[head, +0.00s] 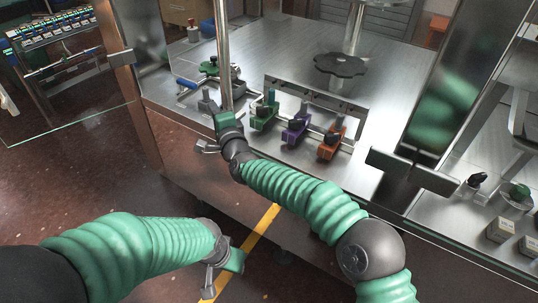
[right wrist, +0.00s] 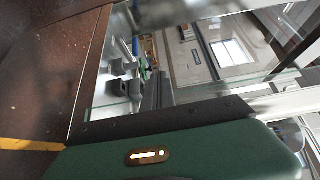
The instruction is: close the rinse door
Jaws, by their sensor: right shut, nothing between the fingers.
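No label shows which panel is the rinse door. A glass door in a metal frame (head: 122,58) stands open at the left of the machine in the head view, its clear pane reaching out to the left edge. A second metal-framed panel (head: 455,75) with a bar handle (head: 413,172) stands at the right. My right gripper (head: 207,105) is shut and empty at the machine's front edge, beside a vertical metal post and to the right of the left door's frame. My left gripper (head: 222,270) hangs low over the floor, away from both panels; its finger gap is unclear.
Green, purple and orange clamps (head: 297,128) stand on a rail behind my right gripper. A black knob wheel (head: 340,66) sits farther back on the steel deck. Grey blocks (head: 501,229) lie at the right. The brown floor at the left, with a yellow line (head: 257,232), is clear.

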